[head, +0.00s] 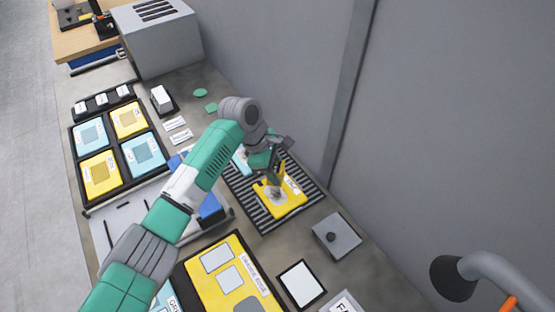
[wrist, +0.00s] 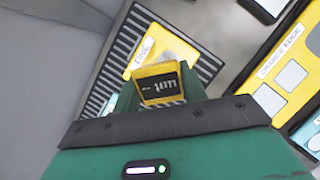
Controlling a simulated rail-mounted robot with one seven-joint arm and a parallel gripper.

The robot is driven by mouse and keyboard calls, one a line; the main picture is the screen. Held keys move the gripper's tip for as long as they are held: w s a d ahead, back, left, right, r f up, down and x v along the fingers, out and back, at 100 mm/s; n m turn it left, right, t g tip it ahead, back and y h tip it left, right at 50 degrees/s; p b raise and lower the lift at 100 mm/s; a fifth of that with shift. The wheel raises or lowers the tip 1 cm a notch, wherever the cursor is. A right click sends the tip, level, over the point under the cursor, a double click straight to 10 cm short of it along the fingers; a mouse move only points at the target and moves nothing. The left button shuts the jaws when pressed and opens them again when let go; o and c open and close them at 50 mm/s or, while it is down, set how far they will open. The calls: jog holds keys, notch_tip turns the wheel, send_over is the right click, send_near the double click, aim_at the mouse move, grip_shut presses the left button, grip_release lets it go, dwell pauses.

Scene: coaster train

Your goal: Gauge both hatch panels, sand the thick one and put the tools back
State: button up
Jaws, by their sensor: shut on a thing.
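A yellow panel (head: 287,200) lies on the black ribbed rack (head: 250,207), with a pale grey patch on its face. In the wrist view a yellow plate (wrist: 139,55) with a label that seems to read FINE lies on the ribs. My gripper (head: 271,180) points down over the yellow panel. It is shut on a small yellow block with a black, lettered face (wrist: 162,83), probably a gauge. I cannot tell whether that block touches the panel. A light blue piece (head: 240,160) shows behind my gripper, partly hidden.
A dark tray (head: 112,147) holds yellow and light blue panels at the left. A large yellow board (head: 222,283) lies in front. The wall is close behind; a grey lamp (head: 485,268) intrudes at right.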

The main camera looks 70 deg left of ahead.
notch_tip(320, 180, down, 6)
jog(key=b, duration=0.5)
jog(key=shift+f+b, duration=0.3)
jog(key=shift+f, duration=0.45)
jog(key=shift+p, duration=0.5)
jog(key=shift+f, duration=0.2)
dwell(0.6)
jog(key=o, duration=1.3)
jog(key=shift+r, duration=0.1)
